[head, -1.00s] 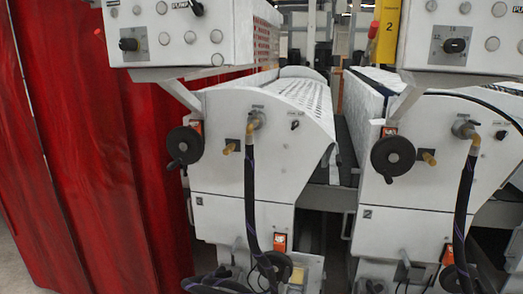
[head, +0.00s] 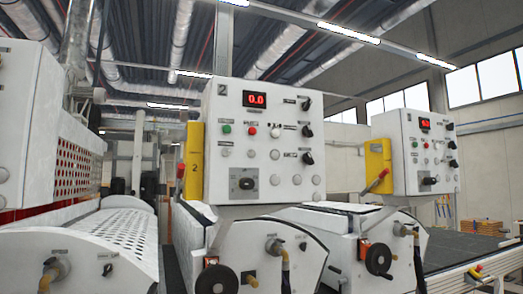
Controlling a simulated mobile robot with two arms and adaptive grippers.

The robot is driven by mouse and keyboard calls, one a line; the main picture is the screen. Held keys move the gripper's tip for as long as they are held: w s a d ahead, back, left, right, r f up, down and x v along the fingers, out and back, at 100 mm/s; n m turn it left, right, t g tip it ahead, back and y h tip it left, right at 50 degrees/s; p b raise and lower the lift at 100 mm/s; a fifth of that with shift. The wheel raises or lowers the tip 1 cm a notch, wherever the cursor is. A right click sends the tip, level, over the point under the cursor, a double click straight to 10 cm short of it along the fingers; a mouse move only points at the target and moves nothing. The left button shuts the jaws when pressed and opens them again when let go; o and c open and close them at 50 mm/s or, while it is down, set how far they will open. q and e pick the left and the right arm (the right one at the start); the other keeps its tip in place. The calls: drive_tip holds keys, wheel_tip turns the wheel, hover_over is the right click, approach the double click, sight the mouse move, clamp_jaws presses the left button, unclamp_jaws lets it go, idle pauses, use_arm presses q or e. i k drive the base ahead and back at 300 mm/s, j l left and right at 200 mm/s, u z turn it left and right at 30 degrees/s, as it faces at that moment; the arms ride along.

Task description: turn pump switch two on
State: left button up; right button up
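A white control panel (head: 264,140) marked with a 2 stands in the middle of the head view. Its red display (head: 256,99) reads 0.0. On its right side are an upper black rotary switch (head: 306,103) and a lower black rotary switch (head: 308,158), each with a small label on its left. The labels are too small to read here, so I cannot tell for sure which is the pump switch. Neither of my grippers is in view.
A second similar panel (head: 416,150) stands to the right. White roller machines with black handwheels (head: 378,257) and hoses fill the space below. A perforated machine (head: 90,235) is at left.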

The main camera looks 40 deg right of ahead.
sight(307, 158)
drive_tip(key=z, duration=1.45)
